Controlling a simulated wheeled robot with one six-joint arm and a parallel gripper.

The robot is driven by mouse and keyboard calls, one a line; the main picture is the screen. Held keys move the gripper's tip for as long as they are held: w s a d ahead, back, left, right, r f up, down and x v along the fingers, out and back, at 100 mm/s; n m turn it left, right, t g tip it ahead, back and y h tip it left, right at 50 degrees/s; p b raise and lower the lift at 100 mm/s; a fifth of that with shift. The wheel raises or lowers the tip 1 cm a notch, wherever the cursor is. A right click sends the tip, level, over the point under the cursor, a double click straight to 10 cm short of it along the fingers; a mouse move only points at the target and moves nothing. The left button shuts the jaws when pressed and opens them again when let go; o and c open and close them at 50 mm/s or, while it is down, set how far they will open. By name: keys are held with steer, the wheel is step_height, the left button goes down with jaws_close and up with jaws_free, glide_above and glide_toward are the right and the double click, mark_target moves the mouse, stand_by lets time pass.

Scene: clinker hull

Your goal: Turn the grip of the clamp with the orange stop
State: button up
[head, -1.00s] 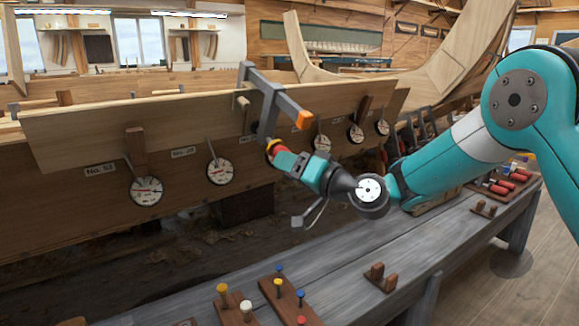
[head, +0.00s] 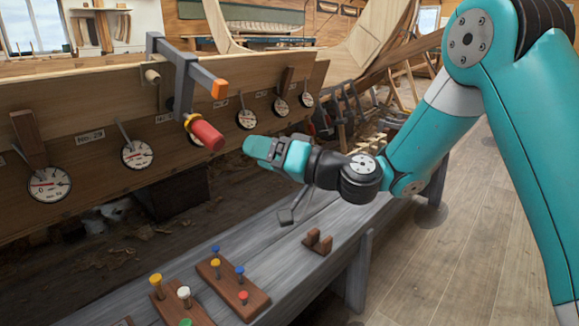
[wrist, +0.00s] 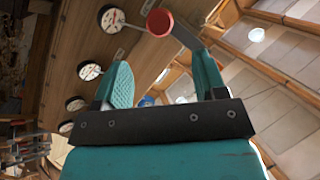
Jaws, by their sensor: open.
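The clamp (head: 184,88) is a grey metal frame hooked over the top edge of the hull plank, with an orange stop (head: 220,88) on its bar end. Its red cylindrical grip (head: 206,134) points out from the hull toward my arm. My gripper (head: 246,146) is to the right of the grip and apart from it, with bare space between them. In the wrist view the grip's round red end (wrist: 160,22) shows beyond and between the two open fingers (wrist: 162,82). Nothing is between the fingers.
Several round dial gauges (head: 137,154) line the hull planking (head: 90,110). Below, a grey bench (head: 290,235) carries wooden blocks with coloured pegs (head: 232,284) and a small wooden cradle (head: 317,242). Wooden floor lies open at the right.

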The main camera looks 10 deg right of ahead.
mark_target(220, 142)
steer(key=shift+b+v, duration=2.3)
steer(key=shift+v, duration=0.65)
steer(key=shift+r, duration=0.1)
steer(key=s+a+r+n+t+h+p, duration=0.2)
steer(key=s+a+n+t+h+p, duration=0.1)
steer(key=s+n+h+p, duration=0.15)
steer(key=shift+n, duration=0.35)
steer(key=p+x, duration=0.9)
steer(key=x, duration=0.7)
steer(key=shift+w+d+f, duration=0.15)
steer(key=shift+w+a+f+p, duration=0.1)
steer(key=shift+w+a+p, duration=0.3)
steer(key=shift+w, duration=0.15)
